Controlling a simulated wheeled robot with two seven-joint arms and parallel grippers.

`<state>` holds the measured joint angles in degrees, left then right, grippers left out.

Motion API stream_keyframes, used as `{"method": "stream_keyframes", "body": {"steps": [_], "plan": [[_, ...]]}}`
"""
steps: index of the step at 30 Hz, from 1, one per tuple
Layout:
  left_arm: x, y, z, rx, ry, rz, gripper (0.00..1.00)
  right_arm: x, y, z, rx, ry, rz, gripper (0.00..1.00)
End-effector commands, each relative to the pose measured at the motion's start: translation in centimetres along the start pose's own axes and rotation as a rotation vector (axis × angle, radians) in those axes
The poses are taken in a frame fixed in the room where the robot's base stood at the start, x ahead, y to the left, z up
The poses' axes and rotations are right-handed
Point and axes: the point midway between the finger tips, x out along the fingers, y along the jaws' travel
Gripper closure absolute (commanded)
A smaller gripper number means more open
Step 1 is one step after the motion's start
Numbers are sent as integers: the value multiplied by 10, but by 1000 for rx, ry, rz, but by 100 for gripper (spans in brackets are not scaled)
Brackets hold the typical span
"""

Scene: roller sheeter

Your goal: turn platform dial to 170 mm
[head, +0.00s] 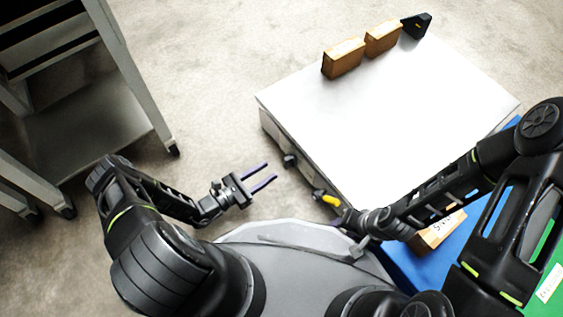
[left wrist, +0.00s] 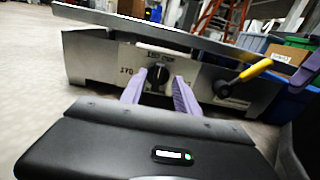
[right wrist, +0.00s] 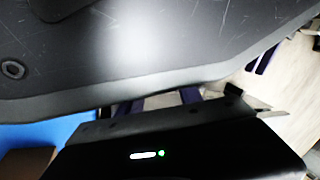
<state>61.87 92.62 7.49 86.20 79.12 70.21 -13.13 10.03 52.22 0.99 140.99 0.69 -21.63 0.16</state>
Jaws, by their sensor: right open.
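The sheeter is a low machine with a flat white top (head: 385,115) and a grey front panel. Its black platform dial (left wrist: 157,76) sits on that panel, beside a dark marking that looks like 170 but is blurred; it also shows in the head view (head: 290,160). My left gripper (head: 271,170) is open and empty, its purple fingers pointing at the dial. In the left wrist view the dial lies between the fingertips (left wrist: 158,84), but the head view shows the tips short of it. My right gripper (head: 346,214) is open near the yellow-handled lever (head: 329,199); its fingers are mostly hidden.
Two wooden blocks (head: 344,58) (head: 382,37) and a black piece (head: 417,25) stand along the machine's back edge. A metal rack (head: 85,120) stands at the left. A blue surface (head: 420,262) with a cardboard box (head: 437,235) lies at the right. Floor is open left of the machine.

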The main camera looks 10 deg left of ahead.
Motion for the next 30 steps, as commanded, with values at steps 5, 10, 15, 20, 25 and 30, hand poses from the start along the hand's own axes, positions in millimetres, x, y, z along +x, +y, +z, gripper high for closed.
{"method": "stream_keyframes", "body": {"steps": [5, 10, 15, 20, 25, 30], "plan": [[26, -1, -2, 0, -2, -3, 63, 9, 3, 0, 1, 1, -2, 58], [52, -1, -2, 0, -1, -3, 63, 15, 6, -2, 2, 2, -3, 58], [66, -1, -1, 0, -1, -1, 63, 18, 7, -2, 2, 2, -4, 58], [68, -1, 0, 0, 0, -1, 63, 17, 7, -2, 2, 2, -4, 58], [67, 0, 0, 0, 0, -1, 67, 17, 7, -2, 2, 2, -4, 58], [67, 0, 0, 0, 0, -1, 81, 17, 7, -2, 2, 2, -4, 58]]}}
